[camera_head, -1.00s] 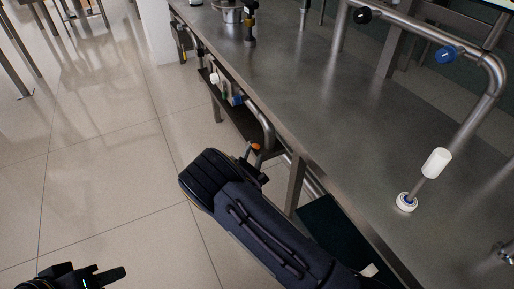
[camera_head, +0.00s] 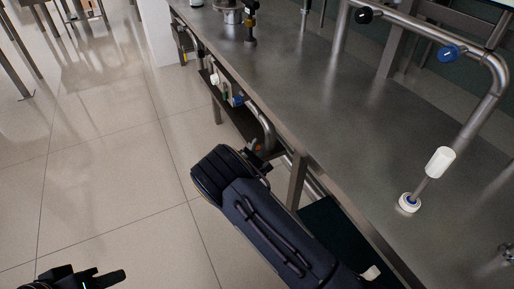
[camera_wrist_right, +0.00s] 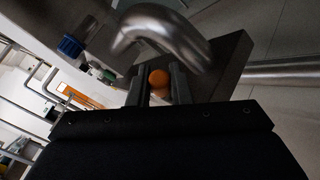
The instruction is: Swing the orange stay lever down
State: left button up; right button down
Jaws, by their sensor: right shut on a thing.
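The orange ball knob of the stay lever (camera_wrist_right: 159,78) shows between the two fingers of my right gripper (camera_wrist_right: 160,88) in the right wrist view. The fingers are closed on it, just below a bent steel pipe. In the head view my right gripper (camera_head: 258,155) is beside the pipework under the bench edge, and its forearm hides most of the lever.
The steel bench (camera_head: 330,120) runs diagonally beside my right arm. Bent pipe (camera_head: 267,130) and a blue knob (camera_head: 237,100) sit below its edge; the blue knob also shows in the right wrist view (camera_wrist_right: 70,46). The tiled floor (camera_head: 110,170) at left is clear.

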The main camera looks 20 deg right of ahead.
jog(key=shift+f+b, duration=0.25)
jog(key=shift+b, duration=0.15)
jog(key=b, duration=0.2)
jog(key=f+m+t+b, duration=0.1)
jog(key=shift+s+f+h+b, duration=0.1)
jog(key=shift+s+h+b, duration=0.15)
jog(key=shift+h+b, duration=0.15)
jog(key=shift+s+m+t+b, duration=0.1)
jog(key=shift+m+t+b, duration=0.2)
jog(key=shift+m+t, duration=0.1)
jog(key=shift+r, duration=0.25)
jog(key=c, duration=1.3)
grip_release()
